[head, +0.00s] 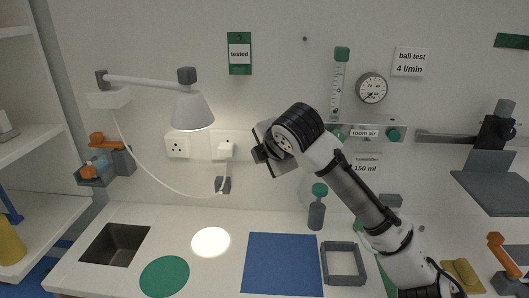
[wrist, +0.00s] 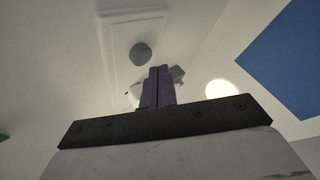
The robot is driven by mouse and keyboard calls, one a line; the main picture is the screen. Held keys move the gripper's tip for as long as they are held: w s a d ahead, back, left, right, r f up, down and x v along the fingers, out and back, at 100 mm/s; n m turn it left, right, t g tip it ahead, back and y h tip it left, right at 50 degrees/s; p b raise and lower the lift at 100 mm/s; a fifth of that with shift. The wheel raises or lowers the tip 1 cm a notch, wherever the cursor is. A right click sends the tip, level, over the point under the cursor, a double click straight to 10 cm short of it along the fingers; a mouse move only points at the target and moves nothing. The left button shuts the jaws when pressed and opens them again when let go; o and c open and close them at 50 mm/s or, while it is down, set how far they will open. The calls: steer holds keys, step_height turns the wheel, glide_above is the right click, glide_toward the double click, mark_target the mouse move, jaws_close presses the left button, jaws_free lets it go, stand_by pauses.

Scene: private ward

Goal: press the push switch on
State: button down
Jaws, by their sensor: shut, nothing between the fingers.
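A small dark grey block on the lamp cord (head: 223,184), hanging on the wall below the white plug (head: 225,150), looks like the push switch. Whether it is pressed cannot be seen. The wall lamp (head: 193,109) hangs left of it. My gripper (head: 258,156) is to the right of the plug and higher than the block, apart from the block in the picture. In the wrist view the purple fingers (wrist: 158,88) are shut together and empty. A grey piece (wrist: 178,76) shows partly behind them; I cannot tell if it is the switch.
A bright round patch (head: 211,242) lies on the counter under the lamp, beside a green disc (head: 165,276) and a blue mat (head: 282,264). A dark sink (head: 114,244) is at left. A green-capped bottle (head: 317,212) and a grey frame (head: 343,264) stand near my arm.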

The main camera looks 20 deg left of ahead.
steer(key=shift+s, duration=0.15)
steer(key=s, duration=0.2)
steer(key=s+d, duration=0.1)
steer(key=s, duration=0.2)
steer(key=shift+s+d, duration=0.3)
steer(key=shift+d, duration=0.1)
steer(key=c, duration=2.2)
jaws_free()
